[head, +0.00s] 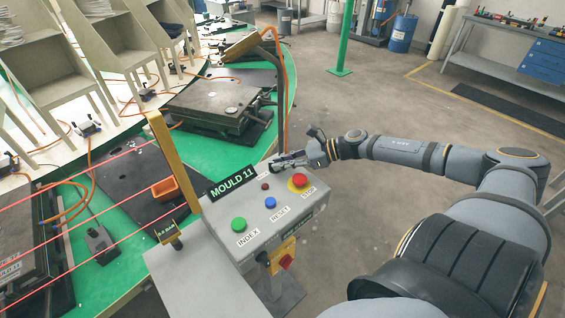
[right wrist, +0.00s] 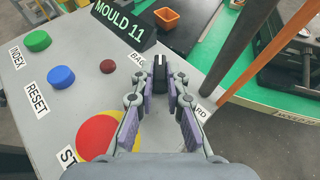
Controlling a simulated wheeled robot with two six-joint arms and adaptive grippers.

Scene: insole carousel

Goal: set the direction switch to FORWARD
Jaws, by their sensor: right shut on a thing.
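The direction switch (right wrist: 160,70) is a small black knob on the grey control box (head: 262,228). In the right wrist view it stands between my right fingertips, its top edge pointing up the picture. A partly covered label starting "BAC" (right wrist: 137,56) is on its left, and one ending "RD" (right wrist: 203,112) is on its right. I cannot tell which label the knob points to. My right gripper (head: 277,162) is shut on the knob, above the box's far right corner. In the head view the fingers largely hide the knob. My left gripper is out of view.
Close by on the box are the red stop button (head: 299,181), blue reset button (head: 270,202), green index button (head: 239,224) and a small dark red lamp (head: 265,186). The MOULD 11 sign (head: 231,183) stands behind. Red beams cross at left. Floor at right is open.

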